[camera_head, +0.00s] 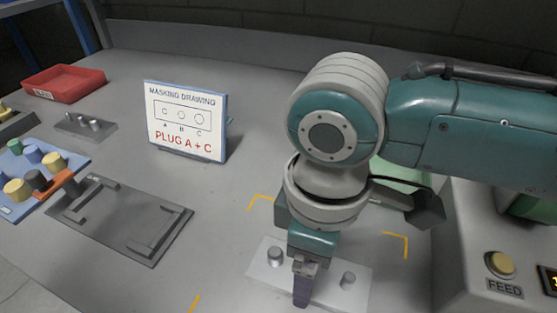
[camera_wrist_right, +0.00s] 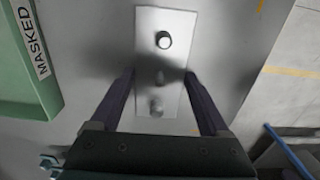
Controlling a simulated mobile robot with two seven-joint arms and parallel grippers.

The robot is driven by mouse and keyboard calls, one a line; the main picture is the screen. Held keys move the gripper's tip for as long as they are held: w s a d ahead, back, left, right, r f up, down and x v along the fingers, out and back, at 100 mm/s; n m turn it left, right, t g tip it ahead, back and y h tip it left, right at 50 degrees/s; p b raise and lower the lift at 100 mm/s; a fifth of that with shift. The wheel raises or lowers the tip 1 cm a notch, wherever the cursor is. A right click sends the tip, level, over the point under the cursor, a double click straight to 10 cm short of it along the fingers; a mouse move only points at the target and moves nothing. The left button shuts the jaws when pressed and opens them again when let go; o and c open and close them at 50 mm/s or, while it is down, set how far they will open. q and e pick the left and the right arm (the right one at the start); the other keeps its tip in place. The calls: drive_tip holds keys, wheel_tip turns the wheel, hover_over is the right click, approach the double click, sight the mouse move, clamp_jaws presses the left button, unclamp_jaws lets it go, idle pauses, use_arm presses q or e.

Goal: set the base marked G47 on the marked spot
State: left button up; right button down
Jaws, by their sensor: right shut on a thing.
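A light grey base plate (camera_head: 262,275) lies under my right gripper (camera_head: 303,298) in the head view, with a short post near each end. Yellow corner marks (camera_head: 397,243) on the table surround the area where the plate is. I cannot tell whether the plate touches the table. My left gripper is not in view.
A dark fixture plate (camera_head: 118,222) lies left of the yellow marks, behind it a masking drawing sign (camera_head: 186,121). Further left are a blue tray of plugs (camera_head: 20,212), another grey base (camera_head: 85,125) and a red bin (camera_head: 65,84). A FEED button box (camera_head: 470,255) stands right.

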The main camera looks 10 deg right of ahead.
unclamp_jaws()
drive_tip(key=shift+f, duration=0.1)
wheel_tip(320, 180, up, 12)
drive_tip(key=p, duration=0.3)
drive_tip(key=s+a+f+m+t+y, duration=0.1)
drive_tip(key=s+a+f+m+y, duration=0.15)
drive_tip(key=s+a+y, duration=0.2)
drive_tip(key=s+d+m+t+h, duration=0.1)
drive_tip(key=s+d+m+h, duration=0.1)
drive_tip(key=d, duration=0.5)
drive_tip(key=s+d+m+t+h, duration=0.1)
drive_tip(key=s+d+m+h, duration=0.1)
drive_tip(key=s+d+m, duration=0.2)
drive_tip(key=s+d, duration=0.1)
drive_tip(key=d, duration=0.2)
drive_tip(key=shift+s+f+m+t, duration=0.3)
drive_tip(key=shift+s+f+m, duration=0.05)
